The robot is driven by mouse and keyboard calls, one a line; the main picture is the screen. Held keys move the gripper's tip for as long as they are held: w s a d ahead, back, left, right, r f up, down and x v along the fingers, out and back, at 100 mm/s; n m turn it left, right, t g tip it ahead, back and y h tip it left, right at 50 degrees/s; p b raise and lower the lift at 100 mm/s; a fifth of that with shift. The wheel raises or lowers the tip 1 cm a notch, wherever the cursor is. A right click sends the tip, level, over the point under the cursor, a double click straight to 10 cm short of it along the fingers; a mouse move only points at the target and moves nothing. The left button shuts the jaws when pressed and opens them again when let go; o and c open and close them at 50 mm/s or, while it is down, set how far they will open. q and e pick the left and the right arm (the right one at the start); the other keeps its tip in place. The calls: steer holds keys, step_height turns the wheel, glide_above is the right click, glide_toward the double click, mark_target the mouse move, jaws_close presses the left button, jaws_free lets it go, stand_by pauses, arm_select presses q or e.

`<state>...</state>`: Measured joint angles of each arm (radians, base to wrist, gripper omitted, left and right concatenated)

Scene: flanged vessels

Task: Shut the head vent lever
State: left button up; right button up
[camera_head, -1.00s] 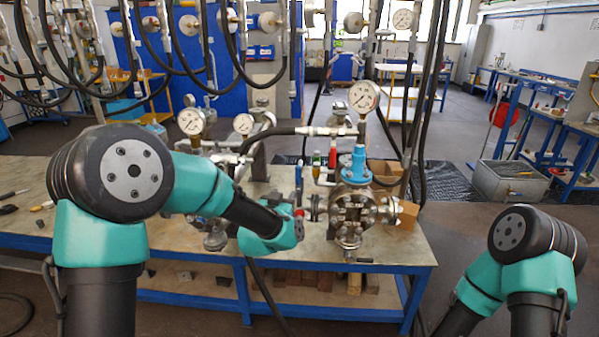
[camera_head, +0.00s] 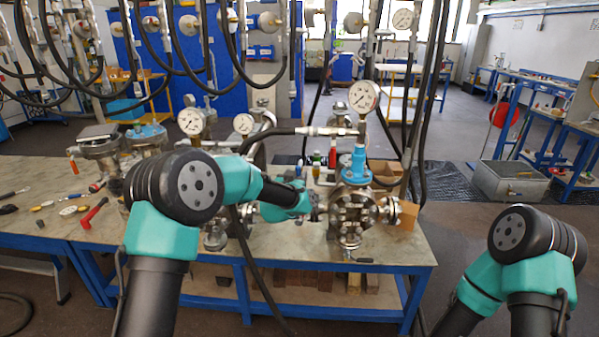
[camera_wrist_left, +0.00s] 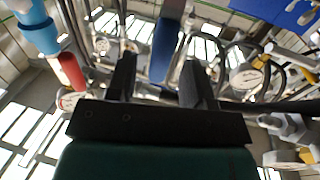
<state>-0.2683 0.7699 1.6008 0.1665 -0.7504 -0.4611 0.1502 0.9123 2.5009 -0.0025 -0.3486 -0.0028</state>
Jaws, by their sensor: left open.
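The flanged vessel (camera_head: 353,212) stands at the right end of the bench, with a blue fitting (camera_head: 359,160) on top and a red handle (camera_head: 332,157) upright beside it. My left gripper (camera_head: 314,204) is just left of the vessel, its fingers small and dark in the head view. In the left wrist view my left gripper (camera_wrist_left: 157,75) has its two black fingers apart. A blue bar-like handle (camera_wrist_left: 167,45) shows between and beyond them; I cannot tell whether it touches either finger. The red handle (camera_wrist_left: 70,70) and blue fitting (camera_wrist_left: 37,36) are at left. Which handle is the head vent lever is unclear.
A pressure gauge (camera_head: 364,97) and black hoses rise close by the vessel. Another flanged assembly (camera_head: 100,150) and loose tools, including a red-handled one (camera_head: 93,212), are on the left bench. My right arm is low at right, its gripper out of frame.

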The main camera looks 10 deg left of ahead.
arm_select(q)
steer(key=shift+w+d, duration=0.2)
steer(key=shift+w, duration=0.9)
steer(key=shift+w+d, duration=0.15)
steer(key=shift+w, duration=0.95)
steer(key=shift+c, duration=0.2)
jaws_close()
